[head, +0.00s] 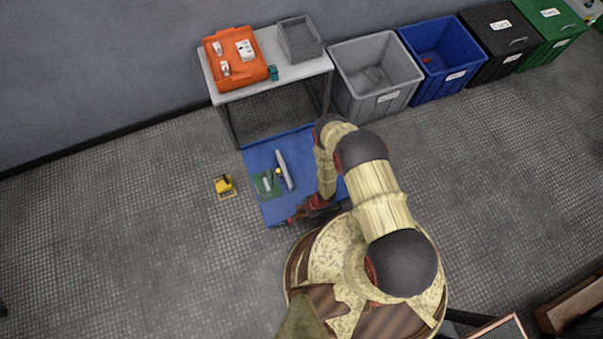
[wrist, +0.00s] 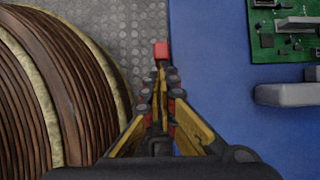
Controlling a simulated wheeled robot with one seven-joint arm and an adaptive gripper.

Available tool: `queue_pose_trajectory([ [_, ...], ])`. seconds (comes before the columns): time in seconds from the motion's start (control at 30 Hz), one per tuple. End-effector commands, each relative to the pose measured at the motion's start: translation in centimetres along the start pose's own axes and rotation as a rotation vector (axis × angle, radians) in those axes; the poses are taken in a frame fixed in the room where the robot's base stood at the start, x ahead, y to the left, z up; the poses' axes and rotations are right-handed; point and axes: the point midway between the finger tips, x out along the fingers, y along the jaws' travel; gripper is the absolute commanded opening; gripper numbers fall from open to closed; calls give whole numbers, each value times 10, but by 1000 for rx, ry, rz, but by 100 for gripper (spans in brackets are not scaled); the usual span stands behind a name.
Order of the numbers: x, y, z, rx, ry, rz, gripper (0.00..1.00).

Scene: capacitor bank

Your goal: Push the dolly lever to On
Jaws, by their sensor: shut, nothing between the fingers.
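The blue platform (head: 268,156), which may be the dolly, lies low on the floor in front of the table. My gripper (head: 292,220) is over its near edge, with the fingers closed together and pointing left in the head view. In the wrist view my gripper (wrist: 160,78) is shut and empty beside the platform's blue edge (wrist: 205,70). A small red block (wrist: 161,50) shows just at the fingertips; I cannot tell whether it is a lever end or part of the fingers. No On marking is readable.
A green circuit board (head: 262,186) and a grey bar (head: 285,170) lie on the platform. A small yellow object (head: 225,187) is on the floor to its left. The table (head: 282,76) holds an orange tray (head: 234,80) and a grey bin (head: 299,40). Open floor lies left.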

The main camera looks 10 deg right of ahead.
Motion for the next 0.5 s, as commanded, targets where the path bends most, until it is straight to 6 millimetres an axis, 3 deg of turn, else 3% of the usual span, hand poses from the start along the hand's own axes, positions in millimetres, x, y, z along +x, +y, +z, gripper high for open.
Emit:
queue_pose_trajectory([
  [0.5, 12, 0, 43, -2, 0, 1, 0],
])
